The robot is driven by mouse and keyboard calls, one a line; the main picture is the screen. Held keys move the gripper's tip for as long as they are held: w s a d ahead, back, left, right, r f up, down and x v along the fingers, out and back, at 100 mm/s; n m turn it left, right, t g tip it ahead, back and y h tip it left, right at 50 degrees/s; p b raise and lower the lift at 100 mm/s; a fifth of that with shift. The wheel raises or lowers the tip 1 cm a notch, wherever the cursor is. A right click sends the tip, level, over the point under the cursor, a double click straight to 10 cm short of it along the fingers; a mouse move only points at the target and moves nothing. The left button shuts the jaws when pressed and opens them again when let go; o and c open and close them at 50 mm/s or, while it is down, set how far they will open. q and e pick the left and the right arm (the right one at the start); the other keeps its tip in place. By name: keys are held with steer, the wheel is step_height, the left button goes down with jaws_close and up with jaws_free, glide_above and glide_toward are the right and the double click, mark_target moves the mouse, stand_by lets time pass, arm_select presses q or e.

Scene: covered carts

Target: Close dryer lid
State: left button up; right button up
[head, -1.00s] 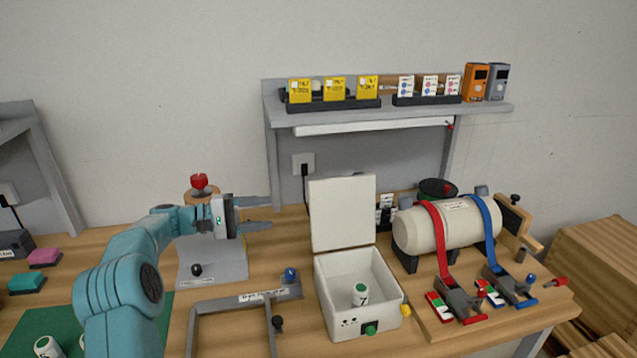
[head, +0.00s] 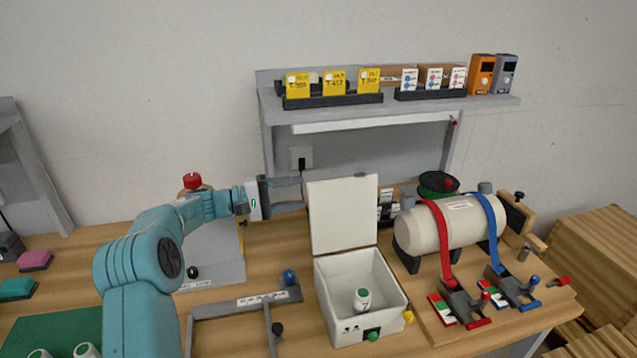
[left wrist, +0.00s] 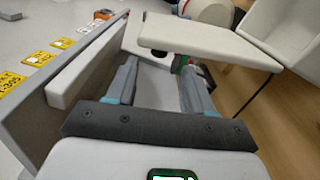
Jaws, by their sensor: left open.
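The dryer is a white box (head: 330,304) on the bench with its white lid (head: 343,214) standing upright and open at the back. A white container with a green top (head: 362,299) stands inside it. My left gripper (head: 301,192) is open at the lid's left edge, with its fingertips partly hidden by the lid. In the left wrist view the two fingers (left wrist: 160,85) are spread, and the lid (left wrist: 205,40) crosses beyond their tips. I cannot tell whether they touch it. My right gripper is not in view.
A cream cylinder (head: 448,226) with red and blue straps stands right of the dryer. A shelf (head: 390,107) with cards and boxes is behind. A grey frame (head: 235,306) lies left of the dryer. Wall and shelf are close to the gripper.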

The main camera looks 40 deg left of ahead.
mark_target(318, 190)
arm_select(q)
steer(key=p+x, duration=0.1)
steer(key=x, duration=0.5)
steer(key=shift+a+p, duration=0.1)
steer(key=shift+p, duration=0.2)
steer(key=shift+w+d, duration=0.2)
steer(key=shift+s, duration=0.1)
steer(key=shift+f, duration=0.1)
steer(key=shift+c, duration=1.2)
jaws_close()
